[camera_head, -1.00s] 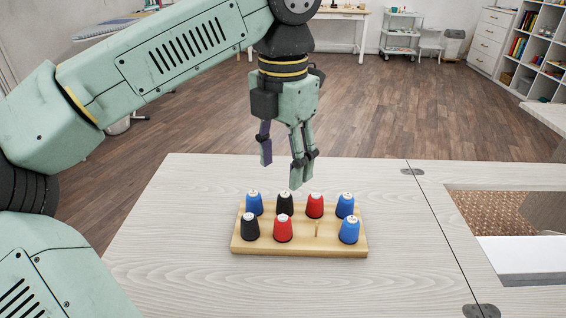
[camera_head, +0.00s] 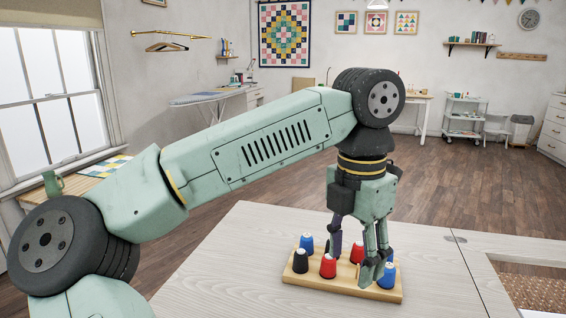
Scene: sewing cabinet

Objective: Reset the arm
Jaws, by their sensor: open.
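My arm reaches in from the left, and my gripper (camera_head: 352,262) hangs pointing down from its end. Its fingers are spread apart with a gap between them, and I see nothing held. In the picture they overlap the wooden spool rack (camera_head: 340,286); I cannot tell how high above it they are. The rack holds a blue spool (camera_head: 306,244), a black spool (camera_head: 300,261), a red spool (camera_head: 328,266), another red spool (camera_head: 357,252) behind the fingers, and a blue spool (camera_head: 387,276) at the right. Other spots on the rack are partly hidden by the fingers.
The rack stands on a pale wood tabletop (camera_head: 235,262), clear to its left. A hinge seam and an opening (camera_head: 540,288) are at the right. An ironing board (camera_head: 215,94), a cart (camera_head: 463,118) and a window stand farther off.

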